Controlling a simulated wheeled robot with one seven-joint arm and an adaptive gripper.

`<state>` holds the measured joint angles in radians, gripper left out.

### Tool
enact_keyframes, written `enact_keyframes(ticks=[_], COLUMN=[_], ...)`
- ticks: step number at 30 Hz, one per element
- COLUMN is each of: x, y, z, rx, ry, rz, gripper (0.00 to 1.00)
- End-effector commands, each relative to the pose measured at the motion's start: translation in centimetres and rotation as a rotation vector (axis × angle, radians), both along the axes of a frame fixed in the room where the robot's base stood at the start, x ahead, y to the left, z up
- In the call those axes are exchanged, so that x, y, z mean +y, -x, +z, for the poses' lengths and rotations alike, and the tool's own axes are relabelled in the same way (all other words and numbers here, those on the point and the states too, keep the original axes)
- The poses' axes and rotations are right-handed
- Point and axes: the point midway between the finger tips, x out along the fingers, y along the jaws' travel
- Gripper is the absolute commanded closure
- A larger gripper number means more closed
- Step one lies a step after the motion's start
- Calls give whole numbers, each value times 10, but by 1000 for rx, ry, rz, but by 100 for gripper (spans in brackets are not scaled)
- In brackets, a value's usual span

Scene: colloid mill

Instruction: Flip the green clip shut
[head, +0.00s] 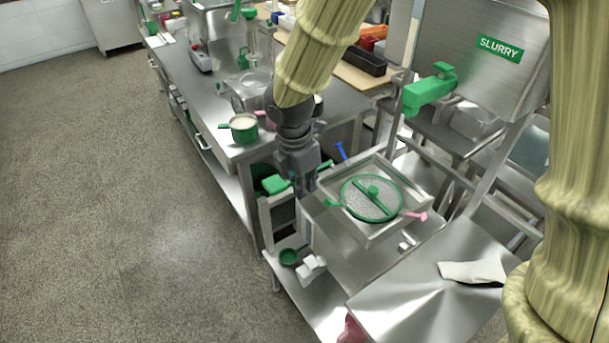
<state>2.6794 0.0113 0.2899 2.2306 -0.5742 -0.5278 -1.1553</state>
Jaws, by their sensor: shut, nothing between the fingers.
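The steel square-topped machine (418,188) stands right of centre in the head view. A round green ring with a crossbar (371,198) lies over a speckled disc on its top. A small green clip (332,204) sticks out at the ring's left side. Another small green piece (326,164) shows at the back left edge, partly behind my gripper. A blue clip (341,150) stands up at the back, and a pink clip (416,216) juts out at the right. My gripper (305,188) points down at the machine's left edge, shut and empty. I cannot tell whether it touches anything.
A green block (276,184) sits just left of my gripper. A green pot (244,128) stands on the long steel bench behind. The SLURRY hopper (480,70) rises at the right. A steel table with a white cloth (472,272) is at the front right. The floor at left is clear.

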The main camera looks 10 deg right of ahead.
Motion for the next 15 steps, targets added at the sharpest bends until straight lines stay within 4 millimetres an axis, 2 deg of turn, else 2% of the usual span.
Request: enact_keyframes(ticks=[11, 15], x=[-7, -23], y=[-2, -8], z=[-55, -65], rx=[2, 1], ry=[2, -1], rz=[2, -1], gripper=[100, 100])
